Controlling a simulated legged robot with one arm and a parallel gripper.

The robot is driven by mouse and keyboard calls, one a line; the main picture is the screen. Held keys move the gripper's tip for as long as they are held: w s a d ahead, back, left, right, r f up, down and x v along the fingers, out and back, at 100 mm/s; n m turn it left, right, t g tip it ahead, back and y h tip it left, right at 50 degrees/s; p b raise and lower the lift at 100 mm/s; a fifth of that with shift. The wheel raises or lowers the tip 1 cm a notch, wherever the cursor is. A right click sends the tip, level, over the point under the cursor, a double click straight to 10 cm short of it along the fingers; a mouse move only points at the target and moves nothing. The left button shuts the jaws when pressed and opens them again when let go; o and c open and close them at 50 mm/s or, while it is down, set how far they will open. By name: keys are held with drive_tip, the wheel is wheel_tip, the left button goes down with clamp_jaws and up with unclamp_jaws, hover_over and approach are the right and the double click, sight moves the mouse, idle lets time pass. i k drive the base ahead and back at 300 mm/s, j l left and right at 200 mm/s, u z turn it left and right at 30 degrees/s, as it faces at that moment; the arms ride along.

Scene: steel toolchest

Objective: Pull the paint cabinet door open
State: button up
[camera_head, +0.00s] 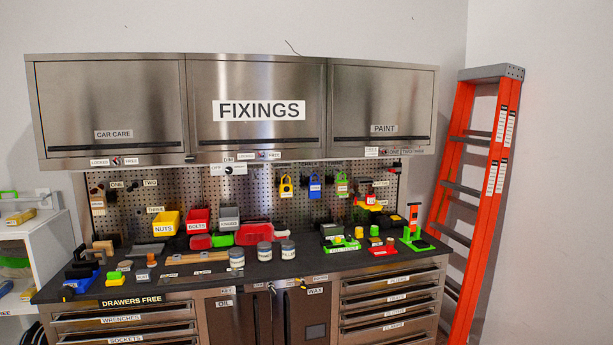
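The paint cabinet door (381,103) is the right one of three steel upper doors. It carries a small PAINT label (383,129). A dark horizontal handle bar (381,141) runs along its lower edge. The door looks closed, flush with its neighbours. Below it is a narrow strip with small labels (405,151), too small to read fully. My gripper is not in view, so its position relative to the door does not show.
The FIXINGS door (257,80) and CAR CARE door (110,95) are beside it. The dark worktop (310,268) below is crowded with bins, cans and tools. An orange ladder (483,190) leans close on the right. A white shelf (38,235) stands left.

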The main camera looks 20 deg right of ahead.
sight(370, 106)
drive_tip(key=i+l+u, duration=0.15)
drive_tip(key=i+l, duration=0.2)
drive_tip(key=i, duration=0.2)
drive_tip(key=i+l+u, duration=0.15)
drive_tip(key=i+l, duration=0.3)
drive_tip(key=i, duration=0.1)
